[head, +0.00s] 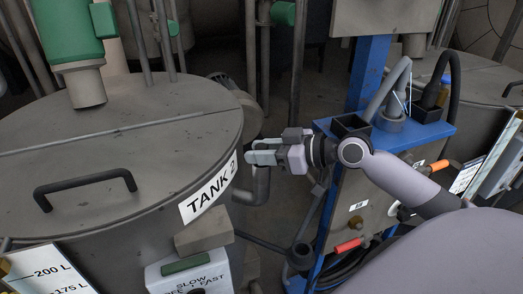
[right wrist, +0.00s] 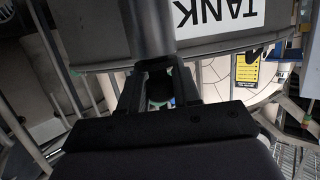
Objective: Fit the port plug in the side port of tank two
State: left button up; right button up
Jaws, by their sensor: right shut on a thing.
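Tank two (head: 120,135) is the large grey metal tank at the left in the head view, with a white "TANK 2" label (head: 208,190) on its side. A grey bent pipe (head: 262,186) stands beside its wall, below my right gripper; it looks like the side port, but its mouth is hidden. My right gripper (head: 262,152) is level, just right of the tank rim, and shut. In the right wrist view, a small dark round thing (right wrist: 158,88), probably the port plug, shows between the fingers, mostly hidden. A grey cylinder (right wrist: 147,28) reaches up to the fingers there; whether it touches the plug is unclear.
A black handle (head: 85,187) and a green motor (head: 70,30) stand on the tank lid. A control box (head: 190,275) is at the lower front of the tank. A blue frame (head: 368,75) with hoses and valves stands at the right, behind my right arm.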

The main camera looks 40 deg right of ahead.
jog(key=shift+f, duration=0.15)
jog(key=o, duration=1.1)
jog(key=shift+s, duration=0.1)
jog(key=shift+s+d, duration=0.4)
jog(key=shift+s, duration=0.1)
jog(key=shift+r+b+v, duration=0.2)
jog(key=shift+b+v, duration=0.5)
jog(key=shift+v, duration=2.25)
jog(key=shift+w+a, duration=0.1)
